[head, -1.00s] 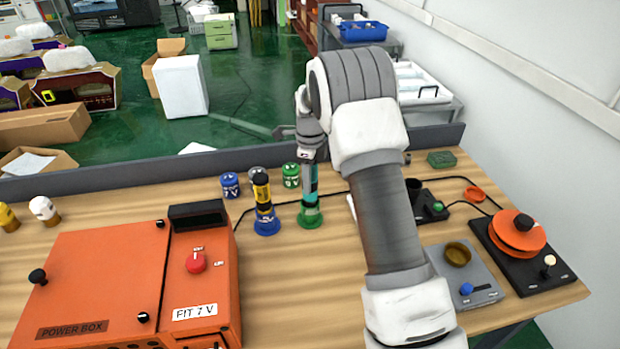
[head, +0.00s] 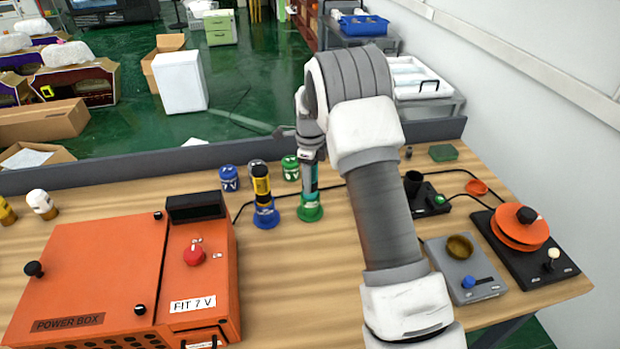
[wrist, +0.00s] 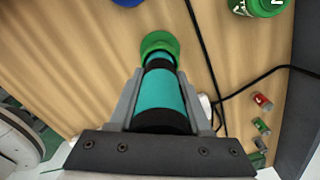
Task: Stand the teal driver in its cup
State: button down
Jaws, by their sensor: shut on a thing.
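The teal driver (wrist: 163,92), with black bands, is upright between the fingers of my gripper (wrist: 160,100), which is shut on its handle. In the head view my gripper (head: 310,170) hides part of the teal driver (head: 315,180). The driver's lower end meets the green cup (head: 310,211), and the cup's rim also shows around that end in the wrist view (wrist: 158,40). I cannot tell whether the driver rests on the cup's bottom.
A yellow-and-black driver (head: 262,187) stands in a blue cup (head: 266,217) close on the left. Blue (head: 229,178) and green (head: 290,167) pots stand behind. A black cable (head: 343,186) runs behind the cup. An orange power box (head: 100,275) fills the left front. Bare table lies in front of the cups.

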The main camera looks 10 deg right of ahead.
jog(key=shift+f+b, duration=0.35)
jog(key=shift+f, duration=0.25)
jog(key=shift+c, duration=1.4)
grip_release()
